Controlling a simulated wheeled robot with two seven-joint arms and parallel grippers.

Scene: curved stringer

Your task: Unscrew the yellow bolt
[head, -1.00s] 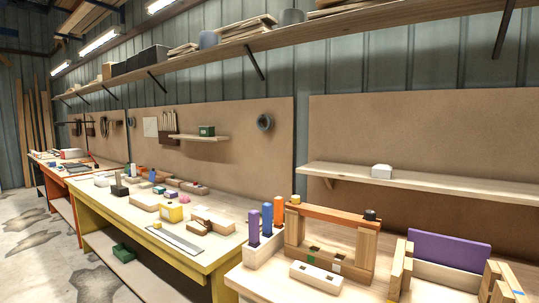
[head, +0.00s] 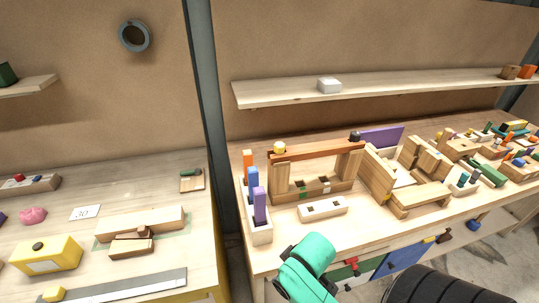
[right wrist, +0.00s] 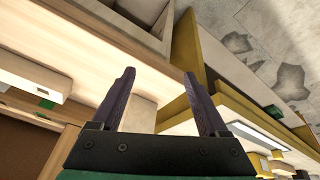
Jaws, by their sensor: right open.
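A yellow bolt (head: 279,147) stands at the left end of an orange-brown wooden bar (head: 315,150) in the head view. The bar lies across two wooden uprights, and a black bolt (head: 355,136) stands at its right end. My right gripper (right wrist: 160,78) is open and empty in the right wrist view, pointing over a bench edge and floor. The yellow bolt does not show between its fingers. In the head view, part of my teal arm is at bottom centre, in front of the bench. My left gripper is not in view.
A rack with orange, blue and purple pegs (head: 259,205) stands left of the frame. A pale block with holes (head: 323,208) lies in front. Wooden pieces and a purple panel (head: 380,138) are to the right. A shelf with a white box (head: 329,86) is above.

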